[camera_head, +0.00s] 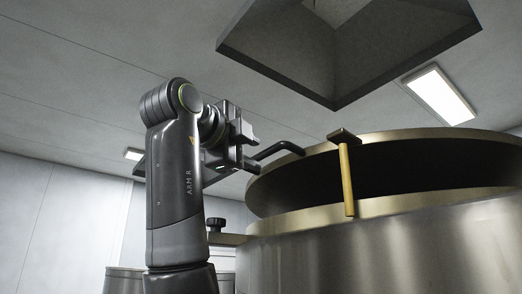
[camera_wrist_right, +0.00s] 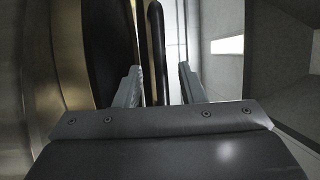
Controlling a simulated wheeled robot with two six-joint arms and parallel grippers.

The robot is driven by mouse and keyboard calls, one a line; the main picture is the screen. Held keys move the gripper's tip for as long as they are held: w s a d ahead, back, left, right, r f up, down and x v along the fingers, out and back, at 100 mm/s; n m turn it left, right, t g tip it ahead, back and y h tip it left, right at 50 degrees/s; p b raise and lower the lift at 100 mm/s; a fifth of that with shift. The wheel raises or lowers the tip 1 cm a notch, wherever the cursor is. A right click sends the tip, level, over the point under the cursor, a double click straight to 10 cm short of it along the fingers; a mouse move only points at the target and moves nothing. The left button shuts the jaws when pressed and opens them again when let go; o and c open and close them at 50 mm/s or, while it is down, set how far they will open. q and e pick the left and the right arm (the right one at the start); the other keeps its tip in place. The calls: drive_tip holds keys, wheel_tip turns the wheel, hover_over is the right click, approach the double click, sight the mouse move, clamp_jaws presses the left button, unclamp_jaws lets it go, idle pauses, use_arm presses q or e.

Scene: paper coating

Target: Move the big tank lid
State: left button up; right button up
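The big steel tank (camera_head: 385,245) fills the right of the head view. Its lid (camera_head: 420,134) shows as a metal rim above the tank's rim, with a dark band between them. A black bent handle (camera_head: 283,149) sticks out at the lid's left side. My right gripper (camera_head: 244,150) is at the handle's left end. In the right wrist view the dark handle bar (camera_wrist_right: 156,45) runs between the two fingers of my right gripper (camera_wrist_right: 161,80). The fingers are apart, with gaps showing beside the bar. My left gripper is in neither view.
A brass-coloured post (camera_head: 347,180) with a dark flat top stands at the tank's front rim. A dark knob (camera_head: 216,224) sits left of the tank. A square grey hood (camera_head: 350,55) hangs from the ceiling above. A smaller metal vessel (camera_head: 124,280) stands at lower left.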

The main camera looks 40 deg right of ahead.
sight(258, 155)
drive_tip(key=shift+p+x, duration=0.5)
drive_tip(key=shift+x, duration=1.65)
drive_tip(key=shift+a, duration=0.1)
drive_tip(key=shift+c, duration=0.4)
clamp_jaws()
